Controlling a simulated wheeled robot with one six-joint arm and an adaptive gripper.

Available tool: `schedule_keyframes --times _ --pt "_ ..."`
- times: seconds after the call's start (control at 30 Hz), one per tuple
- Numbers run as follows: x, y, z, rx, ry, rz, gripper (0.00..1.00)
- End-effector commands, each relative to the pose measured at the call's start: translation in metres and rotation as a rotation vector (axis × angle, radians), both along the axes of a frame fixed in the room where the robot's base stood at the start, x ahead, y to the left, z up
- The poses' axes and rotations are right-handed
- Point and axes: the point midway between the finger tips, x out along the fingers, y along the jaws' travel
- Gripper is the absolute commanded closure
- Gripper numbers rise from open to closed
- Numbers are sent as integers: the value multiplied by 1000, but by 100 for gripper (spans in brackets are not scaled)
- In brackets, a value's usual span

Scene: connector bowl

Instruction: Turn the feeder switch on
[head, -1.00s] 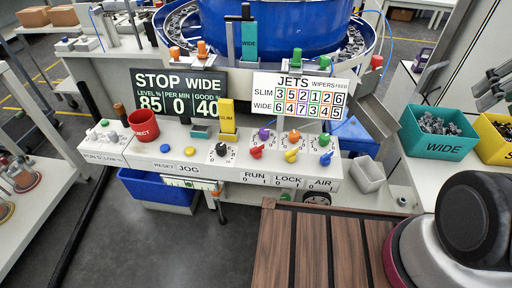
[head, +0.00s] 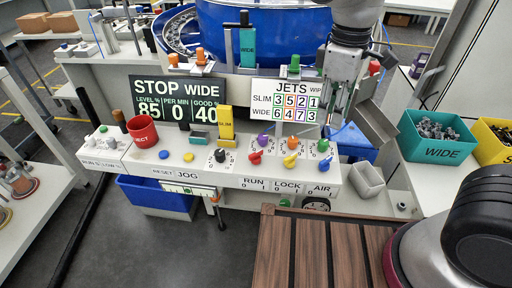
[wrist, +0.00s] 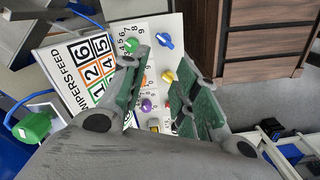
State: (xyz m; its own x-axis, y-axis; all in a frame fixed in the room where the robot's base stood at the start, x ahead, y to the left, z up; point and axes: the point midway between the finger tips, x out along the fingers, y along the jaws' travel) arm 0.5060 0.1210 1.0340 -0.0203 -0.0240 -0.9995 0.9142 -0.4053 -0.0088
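The control panel (head: 225,180) has three lever switches in a row above the RUN, LOCK and AIR labels: a red switch (head: 255,158), a yellow switch (head: 290,160) and a blue switch (head: 326,164). No label reads "feeder". The display board (head: 178,101) reads STOP. My gripper (head: 337,118) is open and empty, above the panel's right end in front of the JETS board. In the wrist view, the blue switch (wrist: 165,40) and yellow switch (wrist: 168,75) show between or just beyond the fingers. Fingers partly hide the red switch.
Purple (head: 264,141), orange (head: 293,144) and green (head: 323,145) knobs stand close behind the switches. A red cup (head: 143,131) and yellow SLIM block (head: 227,124) stand farther left. The teal WIDE bin (head: 437,143) is at right. A slatted wooden top (head: 318,245) lies in front.

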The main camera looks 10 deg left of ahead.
Motion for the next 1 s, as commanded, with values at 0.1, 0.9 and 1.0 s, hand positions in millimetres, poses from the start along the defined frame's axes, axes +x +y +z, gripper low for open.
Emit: schedule_keyframes --times 0.1,0.9,1.0 --pt "-15 60 -25 -32 32 300 70" --pt "-14 158 -80 31 1 1205 70" --pt "-14 157 -97 31 1 1205 70"
